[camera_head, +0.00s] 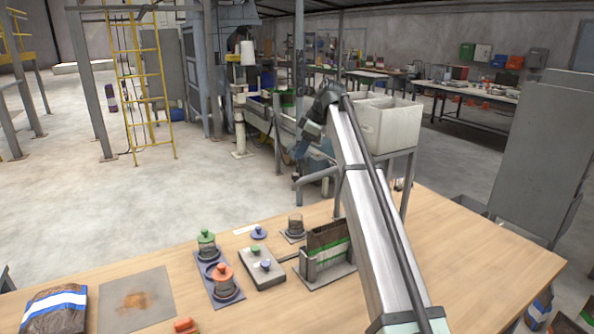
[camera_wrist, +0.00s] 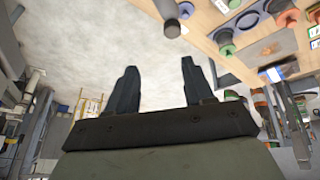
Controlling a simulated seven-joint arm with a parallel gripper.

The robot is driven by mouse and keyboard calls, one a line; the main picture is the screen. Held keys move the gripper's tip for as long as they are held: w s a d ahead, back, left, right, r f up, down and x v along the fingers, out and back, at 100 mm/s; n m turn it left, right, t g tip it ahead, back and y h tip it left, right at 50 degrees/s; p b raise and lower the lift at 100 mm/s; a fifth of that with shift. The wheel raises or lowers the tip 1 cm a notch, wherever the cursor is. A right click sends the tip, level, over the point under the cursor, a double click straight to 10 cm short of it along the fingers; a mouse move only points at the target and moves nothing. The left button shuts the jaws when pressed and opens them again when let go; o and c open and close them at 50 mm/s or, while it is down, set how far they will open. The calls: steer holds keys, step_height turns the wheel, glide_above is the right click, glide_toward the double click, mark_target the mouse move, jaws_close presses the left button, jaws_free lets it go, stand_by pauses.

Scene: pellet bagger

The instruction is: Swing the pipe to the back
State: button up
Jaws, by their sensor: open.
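A grey pipe (camera_head: 316,176) runs roughly level beyond the table's far edge, with its free end toward the left. In the wrist view a dark round pipe end (camera_wrist: 170,18) shows at the top, past my fingertips; it looks like the same pipe, but I cannot be sure. My gripper (camera_head: 300,152) hangs at the end of my outstretched arm, just above the pipe in the head view. In the wrist view my gripper (camera_wrist: 158,64) has its two dark fingers apart, with nothing between them. A gap shows between the fingertips and the pipe end. My arm hides part of the machine behind.
The wooden table (camera_head: 455,245) carries jars, a knobbed box (camera_head: 262,268), a brown bag (camera_head: 326,240) in a holder and another bag (camera_head: 54,308). A pale bin (camera_head: 388,125) stands right of my gripper. A grey cabinet (camera_head: 540,145) stands right. Open floor lies left.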

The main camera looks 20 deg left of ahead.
mark_target(296, 174)
steer(key=shift+s+d+f+g+h, duration=0.4)
steer(key=shift+s+d+f+g, duration=0.15)
steer(key=shift+s+d, duration=0.1)
steer(key=shift+x, duration=3.7)
jaws_close()
